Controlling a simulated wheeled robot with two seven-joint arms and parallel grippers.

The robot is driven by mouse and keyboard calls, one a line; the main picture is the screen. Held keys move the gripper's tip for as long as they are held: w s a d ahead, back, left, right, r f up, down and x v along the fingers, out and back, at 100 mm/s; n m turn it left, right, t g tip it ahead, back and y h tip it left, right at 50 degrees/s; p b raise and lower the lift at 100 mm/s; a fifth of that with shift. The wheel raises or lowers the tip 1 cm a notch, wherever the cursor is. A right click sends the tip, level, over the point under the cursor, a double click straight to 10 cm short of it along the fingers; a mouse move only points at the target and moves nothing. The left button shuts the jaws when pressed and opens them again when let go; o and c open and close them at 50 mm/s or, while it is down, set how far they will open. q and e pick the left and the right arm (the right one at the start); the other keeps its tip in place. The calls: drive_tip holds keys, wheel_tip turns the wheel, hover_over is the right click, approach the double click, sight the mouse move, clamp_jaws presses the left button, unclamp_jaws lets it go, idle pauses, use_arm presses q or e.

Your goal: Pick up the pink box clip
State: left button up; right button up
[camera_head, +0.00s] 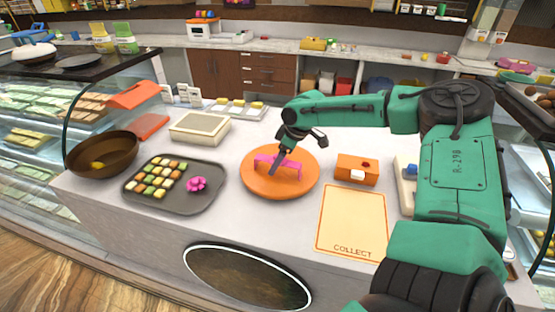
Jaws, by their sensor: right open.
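The pink box clip (292,172) stands on a round orange board (256,188) in the middle of the counter. It looks like a low pink bar with short legs. My right gripper (273,172) reaches down over the board from the right, with its fingers at the clip. A finger hides part of the clip's middle. The gripper is open; I cannot tell whether the fingers touch the clip. My left gripper is not in view.
A dark tray (140,201) of sweets with a pink flower-shaped piece (196,184) lies left of the board. An orange box (357,169) and a COLLECT mat (351,222) lie to the right. A brown bowl (103,153) stands at far left. The counter's front middle is clear.

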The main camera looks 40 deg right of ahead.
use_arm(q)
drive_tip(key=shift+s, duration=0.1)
use_arm(e)
drive_tip(key=shift+w+d+f, duration=0.1)
drive_tip(key=c, duration=0.9)
clamp_jaws()
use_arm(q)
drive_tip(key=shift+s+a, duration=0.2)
